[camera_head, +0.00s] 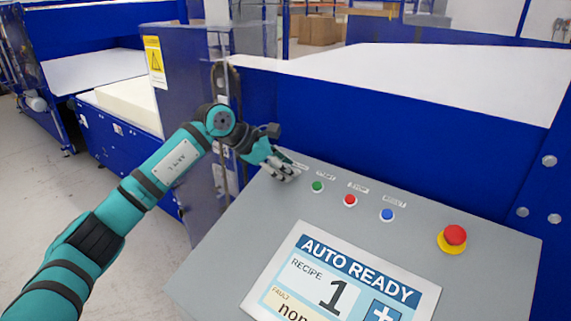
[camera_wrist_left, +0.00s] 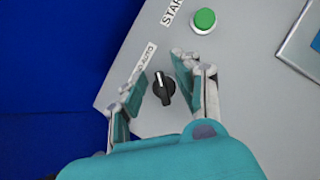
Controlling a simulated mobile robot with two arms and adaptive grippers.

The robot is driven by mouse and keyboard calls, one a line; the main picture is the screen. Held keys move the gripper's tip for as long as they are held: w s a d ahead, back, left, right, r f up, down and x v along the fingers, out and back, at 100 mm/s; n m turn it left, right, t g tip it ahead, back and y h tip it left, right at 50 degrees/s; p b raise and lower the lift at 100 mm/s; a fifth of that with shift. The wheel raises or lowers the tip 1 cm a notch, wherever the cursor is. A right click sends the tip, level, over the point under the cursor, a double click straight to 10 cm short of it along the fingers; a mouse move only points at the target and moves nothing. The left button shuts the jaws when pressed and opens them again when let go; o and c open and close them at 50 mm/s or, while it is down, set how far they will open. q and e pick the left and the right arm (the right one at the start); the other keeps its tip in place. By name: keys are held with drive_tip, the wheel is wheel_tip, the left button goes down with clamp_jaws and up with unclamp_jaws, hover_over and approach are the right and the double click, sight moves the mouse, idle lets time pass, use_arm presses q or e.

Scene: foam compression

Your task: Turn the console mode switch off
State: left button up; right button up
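The mode switch (camera_wrist_left: 163,90) is a black rotary knob on the grey console (camera_head: 215,275), beside a label ending in "AUTO" in the left wrist view. My left gripper (camera_head: 283,170) is over the console's upper left corner and hides the switch in the head view. In the left wrist view its fingers (camera_wrist_left: 164,82) are apart, one on each side of the knob, with gaps visible. I cannot tell how deep they reach around it. The console screen (camera_head: 335,285) reads "AUTO READY", recipe 1. My right gripper is not in view.
A green start button (camera_head: 317,187) sits just right of my left gripper. A red stop button (camera_head: 350,200), a blue button (camera_head: 387,215) and a red emergency stop (camera_head: 454,237) follow to the right. A blue machine wall (camera_head: 400,140) rises behind the console.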

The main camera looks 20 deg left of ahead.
use_arm(q)
drive_tip(key=shift+r, duration=0.1)
clamp_jaws()
drive_tip(key=shift+n+t+b, duration=0.5)
drive_tip(key=shift+n+b, duration=0.5)
drive_tip(key=shift+b, duration=0.1)
drive_tip(key=n+t+y+b, duration=0.1)
drive_tip(key=n+b, duration=0.2)
drive_tip(key=n+t+y+b, duration=0.1)
drive_tip(key=n+y+b, duration=0.1)
drive_tip(key=n+b, duration=0.2)
drive_tip(key=n+y+b, duration=0.2)
drive_tip(key=n+b, duration=0.1)
drive_tip(key=shift+w+a+n+t, duration=0.15)
drive_tip(key=shift+w+n+t, duration=0.05)
drive_tip(key=shift+n+t, duration=0.2)
drive_tip(key=n+y+b, duration=0.1)
drive_tip(key=n+b, duration=0.2)
drive_tip(key=shift+a+n+y, duration=0.1)
drive_tip(key=shift+n+y, duration=0.3)
drive_tip(key=shift+a+n+g+y+b, duration=0.1)
drive_tip(key=shift+n+g+y+b, duration=0.2)
drive_tip(key=shift+n+y+b, duration=0.85)
drive_tip(key=shift+n+h+p, duration=0.3)
drive_tip(key=shift+n+h, duration=0.05)
drive_tip(key=shift+n, duration=0.2)
